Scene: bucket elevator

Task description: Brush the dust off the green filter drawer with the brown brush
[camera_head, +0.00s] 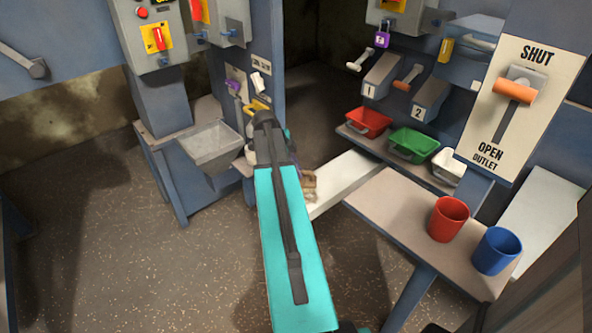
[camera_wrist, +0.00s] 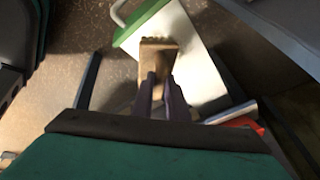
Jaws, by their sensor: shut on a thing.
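My gripper (camera_wrist: 160,82) is shut on the brown brush (camera_wrist: 158,52), whose block sticks out beyond the fingertips. In the wrist view, the brush overlaps a pale flat panel with a green front edge and a light handle, which looks like the green filter drawer (camera_wrist: 142,20). I cannot tell whether the bristles touch it, and no dust can be made out. In the head view, a bit of the brush (camera_head: 309,186) shows right of my arm, by a long white panel (camera_head: 345,180). My arm hides my gripper there.
A shelf holds a red bin (camera_head: 368,122), a green bin (camera_head: 413,143) and a white bin (camera_head: 448,166). A red cup (camera_head: 447,219) and a blue cup (camera_head: 496,250) stand on a bench (camera_head: 385,203). A grey hopper (camera_head: 212,146) is at left. The floor in front is clear.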

